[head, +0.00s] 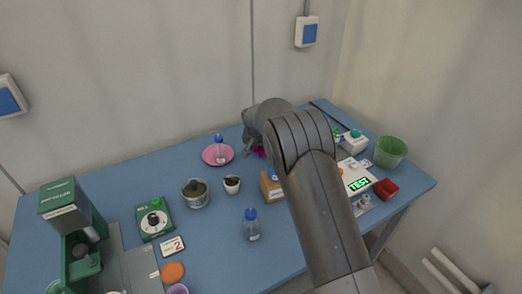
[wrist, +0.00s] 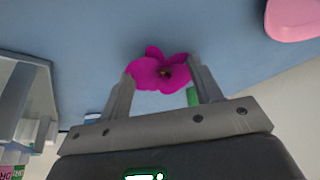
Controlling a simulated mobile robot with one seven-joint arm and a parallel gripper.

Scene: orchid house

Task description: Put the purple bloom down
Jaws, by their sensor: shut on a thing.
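The purple bloom (wrist: 162,74) is magenta with a dark centre, and my gripper (wrist: 163,82) is shut on it, with one finger at each side. In the head view a little of the bloom (head: 258,151) shows beside my arm, over the blue table's back part, right of the pink saucer. My arm hides most of the gripper there. I cannot tell whether the bloom touches the table.
The pink saucer (head: 208,156) holds a blue-capped bottle (head: 219,146). A small white pot (head: 232,184), a glass jar (head: 195,193) and another blue-capped bottle (head: 251,226) stand in front. A scale (head: 354,174), red block (head: 386,189) and green pot (head: 391,152) are on the right.

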